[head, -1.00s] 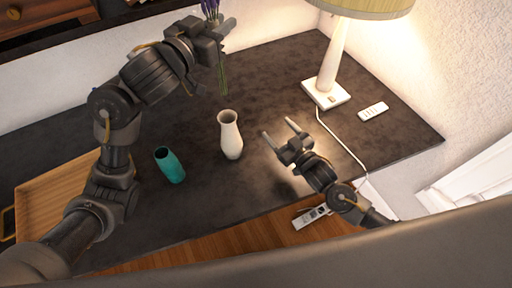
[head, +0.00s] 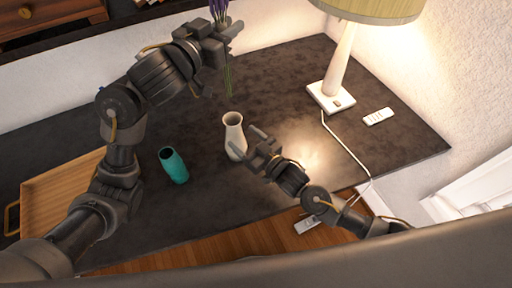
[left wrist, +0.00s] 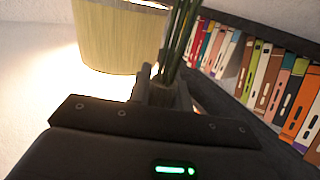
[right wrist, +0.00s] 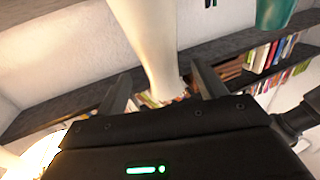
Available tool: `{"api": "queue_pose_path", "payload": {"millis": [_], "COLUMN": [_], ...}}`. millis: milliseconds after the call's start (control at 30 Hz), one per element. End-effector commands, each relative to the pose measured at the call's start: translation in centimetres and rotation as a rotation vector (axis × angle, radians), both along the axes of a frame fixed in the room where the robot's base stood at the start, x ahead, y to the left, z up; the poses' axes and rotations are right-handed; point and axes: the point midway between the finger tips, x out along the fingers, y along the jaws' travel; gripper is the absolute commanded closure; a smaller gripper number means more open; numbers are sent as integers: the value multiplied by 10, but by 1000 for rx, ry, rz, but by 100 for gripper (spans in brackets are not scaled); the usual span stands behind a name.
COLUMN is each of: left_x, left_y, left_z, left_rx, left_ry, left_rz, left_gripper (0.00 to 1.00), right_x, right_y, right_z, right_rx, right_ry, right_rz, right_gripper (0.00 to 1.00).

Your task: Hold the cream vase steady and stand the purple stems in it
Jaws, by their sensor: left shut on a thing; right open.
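The cream vase (head: 236,142) stands upright on the dark table, its mouth facing up. My left gripper (head: 226,40) is shut on the purple stems (head: 219,12) and holds them above the table, behind the vase. The green stalks hang below the gripper; they also show in the left wrist view (left wrist: 178,42). My right gripper (head: 249,143) is open beside the vase on its right. In the right wrist view the vase (right wrist: 155,45) appears between the open fingers (right wrist: 163,92); I see no clear contact.
A teal vase (head: 173,166) stands left of the cream vase. A wooden tray (head: 60,181) lies at the left. A lamp (head: 337,75) with a trailing cord and a white remote (head: 379,116) are at the right. The table (head: 285,85) behind the vase is clear.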

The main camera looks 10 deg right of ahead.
Motion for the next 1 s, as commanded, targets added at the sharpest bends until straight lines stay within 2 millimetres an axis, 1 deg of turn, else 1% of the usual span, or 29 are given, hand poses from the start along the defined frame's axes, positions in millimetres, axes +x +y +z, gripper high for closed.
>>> {"api": "queue_pose_path", "payload": {"millis": [33, 100, 300, 433, 733, 767, 1000], "left_x": [0, 0, 0, 0, 0, 0, 0], "left_y": [0, 0, 0, 0, 0, 0, 0], "left_z": [0, 0, 0, 0, 0, 0, 0], "left_rx": [0, 0, 0, 0, 0, 0, 0], "left_ry": [0, 0, 0, 0, 0, 0, 0], "left_rz": [0, 0, 0, 0, 0, 0, 0], "left_gripper": [100, 100, 100, 100, 100, 100, 100], "right_x": [9, 18, 38, 44, 46, 46, 46], "right_y": [7, 13, 27, 32, 33, 33, 33], "right_z": [1, 0, 0, 0, 0, 0, 0], "right_rx": [1, 0, 0, 0, 0, 0, 0], "right_ry": [-2, -1, 0, 0, 0, 0, 0], "right_rz": [0, 0, -1, 0, 0, 0, -1], "right_gripper": [30, 30, 30, 30, 30, 31, 63]}}
